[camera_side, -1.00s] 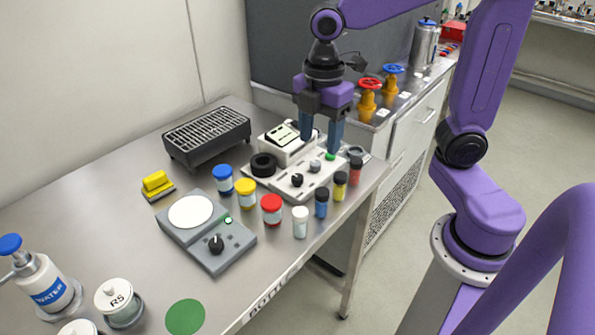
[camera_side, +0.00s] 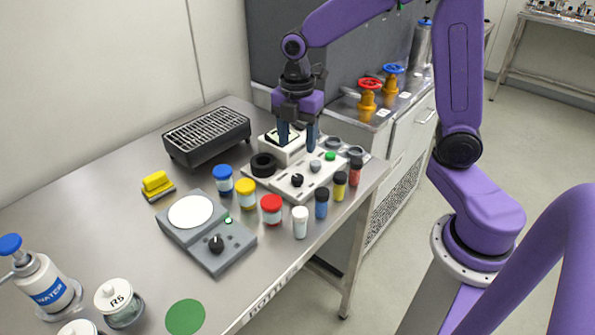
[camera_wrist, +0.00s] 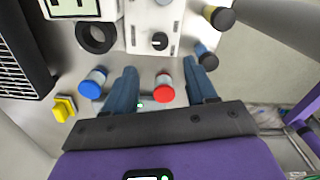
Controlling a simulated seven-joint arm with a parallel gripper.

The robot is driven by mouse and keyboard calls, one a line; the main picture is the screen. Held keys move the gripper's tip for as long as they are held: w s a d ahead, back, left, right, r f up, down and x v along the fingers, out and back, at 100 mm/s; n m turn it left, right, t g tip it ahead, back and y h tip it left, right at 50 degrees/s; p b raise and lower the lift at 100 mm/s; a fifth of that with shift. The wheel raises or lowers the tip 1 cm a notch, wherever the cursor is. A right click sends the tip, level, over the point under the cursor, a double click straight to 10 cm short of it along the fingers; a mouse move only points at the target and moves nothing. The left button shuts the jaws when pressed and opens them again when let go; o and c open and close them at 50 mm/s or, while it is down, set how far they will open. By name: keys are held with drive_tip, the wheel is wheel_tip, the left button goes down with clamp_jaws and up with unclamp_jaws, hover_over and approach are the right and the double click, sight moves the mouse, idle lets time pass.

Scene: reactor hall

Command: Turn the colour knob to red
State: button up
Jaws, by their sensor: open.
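A white panel (camera_side: 277,183) near the table's right end carries a black knob (camera_side: 297,180), a grey knob (camera_side: 315,167) and a green button (camera_side: 330,156). I cannot tell from any marking which knob is the colour knob. The black knob also shows in the wrist view (camera_wrist: 160,41), on the white panel ahead of my fingers, with a light pointer line. My gripper (camera_side: 297,149) is open and empty above the back of the panel, apart from the knobs. In the wrist view its two fingers (camera_wrist: 161,80) show wide apart.
A black ring (camera_side: 263,165) and a white device with a screen (camera_side: 283,137) adjoin the panel. Jars with blue (camera_side: 222,170), yellow (camera_side: 246,186) and red caps (camera_side: 271,202) and several small vials stand in front. A grey scale-like device (camera_side: 208,264) has its own black knob (camera_side: 216,243).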

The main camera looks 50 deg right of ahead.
sight(298, 177)
wheel_tip(298, 177, down, 10)
drive_tip(key=shift+r, duration=0.15)
idle(0.3)
clamp_jaws()
